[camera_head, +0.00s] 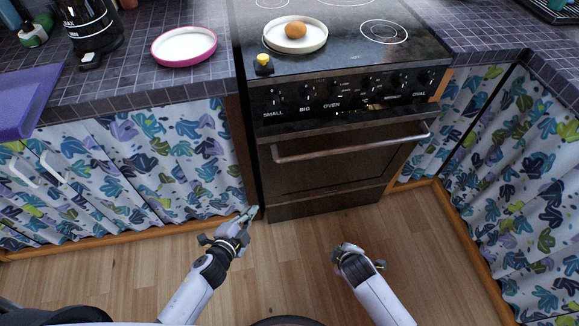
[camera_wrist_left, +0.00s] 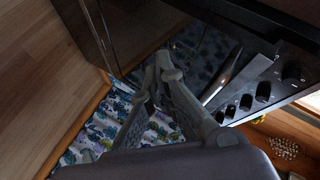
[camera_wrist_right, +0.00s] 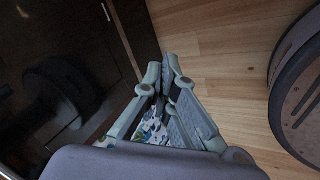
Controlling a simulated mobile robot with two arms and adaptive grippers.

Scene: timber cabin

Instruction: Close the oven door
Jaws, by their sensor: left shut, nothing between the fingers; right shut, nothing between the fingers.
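The black oven (camera_head: 345,100) stands in the middle of the head view. Its dark door (camera_head: 335,170) is upright and looks flush or nearly flush with the front; I cannot tell whether a small gap remains. A metal handle bar (camera_head: 350,143) runs across the top of the door. My left gripper (camera_head: 250,213) is shut and empty, low beside the oven's left lower corner; its closed fingers also show in the left wrist view (camera_wrist_left: 165,70). My right gripper (camera_wrist_right: 167,70) is shut and empty, low in front of the oven; its fingertips are hard to see from the head.
A white plate (camera_head: 294,36) with a brown egg-like item (camera_head: 296,30) sits on the hob. A pink-rimmed plate (camera_head: 184,46) lies on the left counter. Patterned curtains (camera_head: 140,165) flank the oven. The wooden floor (camera_head: 300,238) in front is clear.

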